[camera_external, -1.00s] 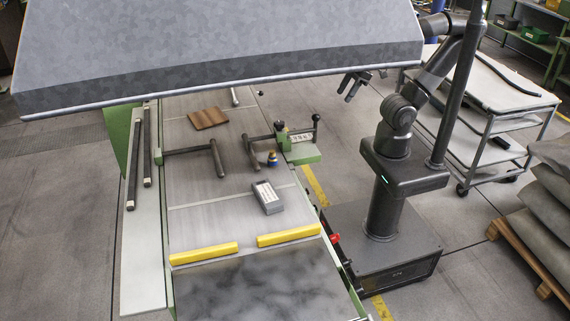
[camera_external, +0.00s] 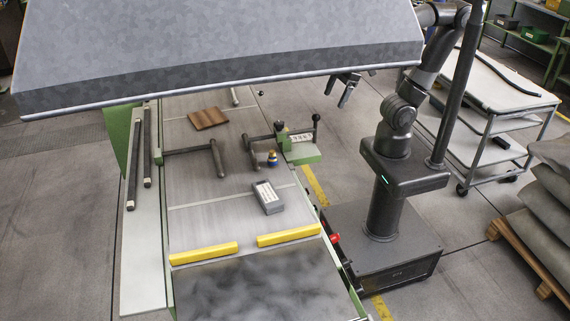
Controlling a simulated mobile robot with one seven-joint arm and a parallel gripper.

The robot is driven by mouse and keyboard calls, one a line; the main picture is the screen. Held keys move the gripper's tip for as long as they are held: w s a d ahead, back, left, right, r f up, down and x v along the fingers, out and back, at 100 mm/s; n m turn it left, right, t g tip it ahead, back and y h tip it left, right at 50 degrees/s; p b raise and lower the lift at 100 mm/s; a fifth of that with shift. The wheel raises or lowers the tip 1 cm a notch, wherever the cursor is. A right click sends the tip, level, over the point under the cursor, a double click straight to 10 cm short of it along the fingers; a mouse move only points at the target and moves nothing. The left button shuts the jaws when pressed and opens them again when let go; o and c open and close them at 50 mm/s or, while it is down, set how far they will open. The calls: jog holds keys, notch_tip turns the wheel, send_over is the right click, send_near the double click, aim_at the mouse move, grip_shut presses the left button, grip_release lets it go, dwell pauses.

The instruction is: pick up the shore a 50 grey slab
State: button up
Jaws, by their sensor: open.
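A small grey block (camera_external: 268,197) with a pale label on its top lies on the machine table, right of the middle. It is the likeliest grey slab, but its print is too small to read. My gripper (camera_external: 338,93) is open and empty, below the edge of the big grey hood. It is up and to the right of the block in the picture, well apart from it. The hood hides part of my arm.
The grey hood (camera_external: 220,75) overhangs the far table. Two yellow bars (camera_external: 204,253) (camera_external: 289,235) lie nearer the camera. A brown plate (camera_external: 208,118), dark fence rods (camera_external: 218,158) and a small blue-and-yellow item (camera_external: 272,158) are farther back. A cart (camera_external: 500,85) stands right.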

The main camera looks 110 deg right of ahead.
jog(key=w+a+f+n+g+y, duration=0.1)
jog(key=w+a+f+n+g, duration=0.15)
jog(key=w+a, duration=0.6)
jog(key=n+g+h, duration=0.1)
jog(key=n+g, duration=0.1)
jog(key=n, duration=1.4)
send_over(267, 192)
jog(key=f, duration=0.6)
jog(key=a+f, duration=0.1)
jog(key=f, duration=0.3)
jog(key=shift+s, duration=0.3)
jog(key=f, duration=0.5)
jog(key=shift+w+d+f, duration=0.1)
jog(key=shift+w+d, duration=0.2)
jog(key=shift+d, duration=0.1)
